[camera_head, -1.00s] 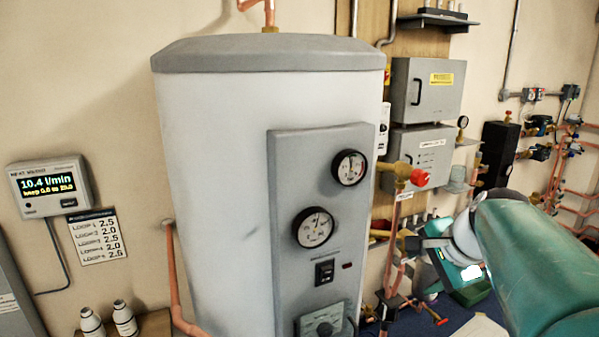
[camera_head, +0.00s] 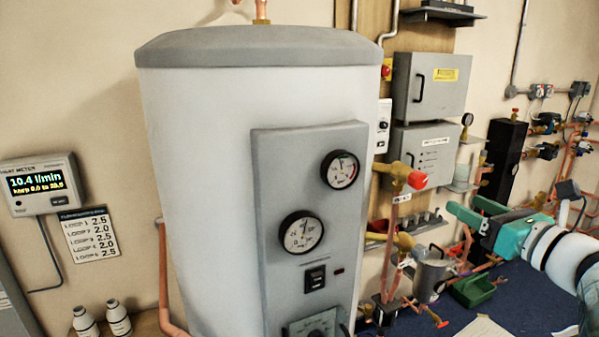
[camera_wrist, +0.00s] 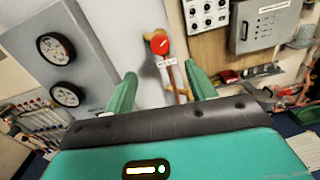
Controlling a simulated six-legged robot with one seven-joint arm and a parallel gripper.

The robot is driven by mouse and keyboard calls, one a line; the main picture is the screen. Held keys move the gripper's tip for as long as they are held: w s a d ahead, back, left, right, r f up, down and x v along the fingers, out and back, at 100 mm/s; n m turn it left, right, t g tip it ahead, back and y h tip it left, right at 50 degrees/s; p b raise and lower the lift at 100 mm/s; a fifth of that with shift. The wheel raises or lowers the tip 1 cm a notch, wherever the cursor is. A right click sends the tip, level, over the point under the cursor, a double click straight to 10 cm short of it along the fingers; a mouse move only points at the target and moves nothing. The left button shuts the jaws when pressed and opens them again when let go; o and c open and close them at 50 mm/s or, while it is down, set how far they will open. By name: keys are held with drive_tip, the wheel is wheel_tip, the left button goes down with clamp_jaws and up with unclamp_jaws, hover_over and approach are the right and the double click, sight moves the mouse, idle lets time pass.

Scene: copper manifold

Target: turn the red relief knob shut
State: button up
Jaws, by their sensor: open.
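The red relief knob (camera_head: 417,180) sits on a brass valve on a copper pipe, just right of the tank in the head view. In the wrist view the red knob (camera_wrist: 159,44) shows beyond my fingertips, between their lines, with a white label below it. My gripper (camera_head: 463,213) is at the right in the head view, to the right of and lower than the knob. Its two green fingers (camera_wrist: 158,82) are apart with nothing between them, and the knob is not touched.
The white tank (camera_head: 205,180) with a grey gauge panel (camera_head: 262,215) stands left of the knob. Grey boxes (camera_head: 432,85) hang on the wall behind. A grey pot (camera_head: 432,272) and a green tray (camera_head: 472,290) lie below. A flow meter (camera_head: 40,183) reads 10.4 l/min.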

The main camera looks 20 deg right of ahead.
sight(422, 183)
drive_tip(key=w, duration=1.3)
drive_tip(key=shift+w+a+f, duration=0.15)
drive_tip(key=shift+w+a, duration=0.1)
drive_tip(key=c, duration=1)
